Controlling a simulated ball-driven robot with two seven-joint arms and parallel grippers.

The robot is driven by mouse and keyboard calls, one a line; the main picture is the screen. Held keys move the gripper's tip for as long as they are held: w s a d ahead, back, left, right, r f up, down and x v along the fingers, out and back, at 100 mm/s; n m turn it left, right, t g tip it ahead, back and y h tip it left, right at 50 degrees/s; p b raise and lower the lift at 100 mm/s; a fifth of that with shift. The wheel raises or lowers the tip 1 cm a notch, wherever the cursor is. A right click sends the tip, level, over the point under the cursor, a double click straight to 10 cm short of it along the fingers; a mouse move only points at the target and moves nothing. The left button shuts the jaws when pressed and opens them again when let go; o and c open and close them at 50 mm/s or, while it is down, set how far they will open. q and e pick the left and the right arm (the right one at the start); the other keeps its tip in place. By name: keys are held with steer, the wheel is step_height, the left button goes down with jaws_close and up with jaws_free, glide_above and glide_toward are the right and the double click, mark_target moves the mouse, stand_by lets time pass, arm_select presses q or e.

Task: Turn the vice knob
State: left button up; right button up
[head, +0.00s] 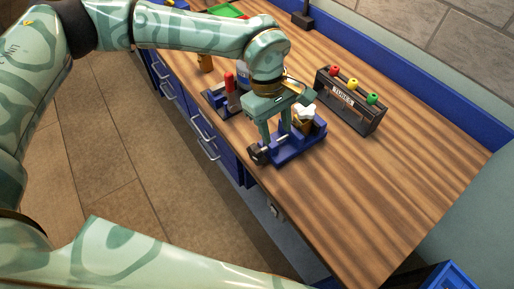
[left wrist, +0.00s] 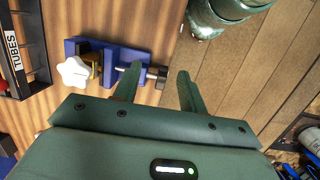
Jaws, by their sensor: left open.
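A blue vice (head: 298,146) stands on the wooden workbench near its front edge. Its dark round knob (head: 257,153) sits at the end of a metal screw and points toward the bench's front edge. My left gripper (head: 276,132) points down over the screw side of the vice, open and empty. In the left wrist view, the vice (left wrist: 125,58) lies beyond the fingers, and the knob (left wrist: 157,74) appears between the two fingertips (left wrist: 160,71). I cannot tell whether they touch it. A white star-shaped piece (left wrist: 75,72) sits on a brown-yellow part held in the vice. My right gripper is not in view.
A dark rack labelled TUBES (head: 348,103), with red, yellow and green tops, stands behind the vice. A red-handled tool (head: 229,82) stands in a blue holder to the left. The bench (head: 370,185) is clear on the right. Blue drawers with metal handles (head: 211,150) are below the front edge.

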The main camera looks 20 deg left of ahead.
arm_select(q)
steer(key=r+y, duration=0.1)
steer(key=y, duration=0.1)
glide_above(256, 149)
steer(key=shift+t, duration=0.4)
step_height(256, 149, down, 16)
steer(key=shift+a+r+b, duration=0.1)
steer(key=shift+b, duration=0.4)
jaws_close()
